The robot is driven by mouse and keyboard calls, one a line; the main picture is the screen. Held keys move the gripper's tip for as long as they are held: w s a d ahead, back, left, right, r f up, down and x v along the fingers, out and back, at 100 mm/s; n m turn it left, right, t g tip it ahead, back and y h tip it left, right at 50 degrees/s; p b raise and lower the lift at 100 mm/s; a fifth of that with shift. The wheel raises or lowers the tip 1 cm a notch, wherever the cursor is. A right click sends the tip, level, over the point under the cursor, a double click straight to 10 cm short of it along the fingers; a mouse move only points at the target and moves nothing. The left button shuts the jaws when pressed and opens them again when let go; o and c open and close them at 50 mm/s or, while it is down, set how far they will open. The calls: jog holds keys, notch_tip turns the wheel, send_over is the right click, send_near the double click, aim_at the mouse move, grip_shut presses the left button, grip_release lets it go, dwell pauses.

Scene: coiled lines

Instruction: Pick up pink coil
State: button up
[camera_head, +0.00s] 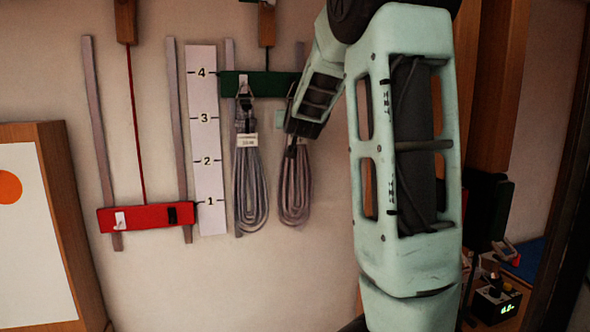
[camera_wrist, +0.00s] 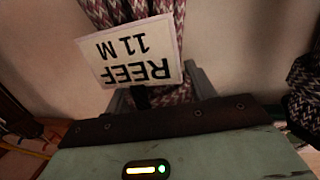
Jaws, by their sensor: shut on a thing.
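The pink coil (camera_head: 295,190) hangs in long loops at the right of the green bar, its upper part hidden behind my gripper (camera_head: 303,128). In the wrist view the pink coil (camera_wrist: 172,95) shows a zigzag weave and a white tag (camera_wrist: 130,52) reading "REEF 11 M", upside down. My gripper (camera_wrist: 160,95) is shut on the coil near the tag, with a finger on each side. The head view does not show clearly whether the coil's top still rests on a hook.
A grey coil (camera_head: 250,190) with a white tag hangs close left of the pink one. Above is the green bar (camera_head: 258,84). Further left are a numbered white scale (camera_head: 206,140) and a red bar (camera_head: 147,217). A wooden-sided board (camera_head: 30,230) stands at far left.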

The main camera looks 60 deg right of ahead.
jog(key=shift+r, duration=0.1)
grip_shut()
jog(key=shift+s+a+r, duration=0.4)
jog(key=shift+a+r, duration=0.05)
jog(key=shift+r, duration=0.15)
jog(key=s+a+r+p, duration=0.7)
jog(key=s+a+p, duration=0.1)
jog(key=a, duration=0.1)
jog(key=shift+a, duration=0.4)
